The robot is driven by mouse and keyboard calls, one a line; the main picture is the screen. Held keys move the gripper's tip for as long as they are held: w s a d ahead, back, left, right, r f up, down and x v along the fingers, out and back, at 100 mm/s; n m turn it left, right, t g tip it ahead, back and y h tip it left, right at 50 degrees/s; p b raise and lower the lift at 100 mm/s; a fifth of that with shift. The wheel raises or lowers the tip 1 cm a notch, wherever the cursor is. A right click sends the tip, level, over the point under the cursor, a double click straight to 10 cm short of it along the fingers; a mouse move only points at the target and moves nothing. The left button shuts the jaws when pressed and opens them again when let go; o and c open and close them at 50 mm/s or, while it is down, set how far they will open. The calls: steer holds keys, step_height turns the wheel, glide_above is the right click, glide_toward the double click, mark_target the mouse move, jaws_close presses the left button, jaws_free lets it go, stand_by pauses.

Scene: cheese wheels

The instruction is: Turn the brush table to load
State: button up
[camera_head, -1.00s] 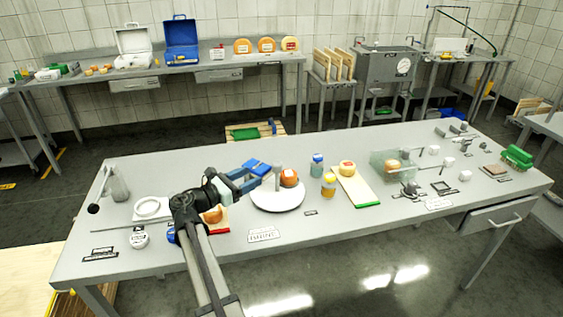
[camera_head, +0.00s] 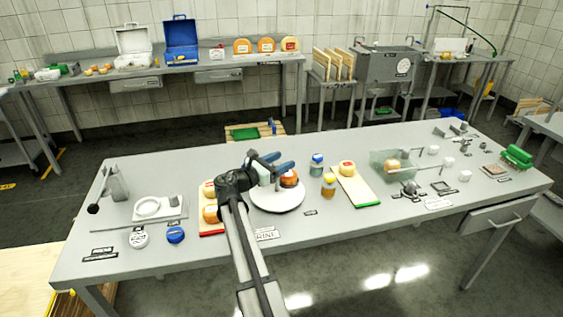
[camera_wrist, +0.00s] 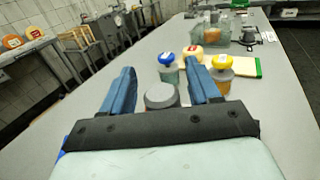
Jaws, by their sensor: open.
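The brush table, a white round disc (camera_head: 280,203), lies on the work table with an orange cheese wheel (camera_head: 289,179) on it. My gripper (camera_head: 277,161) is over the disc's back part, with its blue fingers open. In the wrist view, a grey round-topped post (camera_wrist: 162,96) shows between the two fingers (camera_wrist: 162,82), with room at its sides. I cannot tell whether a finger touches it. The gripper and wrist hide part of the disc and post in the head view.
A red-edged board (camera_head: 211,229) with cheeses is left of my arm.

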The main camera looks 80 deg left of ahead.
steer(key=shift+w+a, duration=0.15)
steer(key=shift+w, duration=0.15)
steer(key=shift+c, duration=0.2)
jaws_close()
stand_by(0.3)
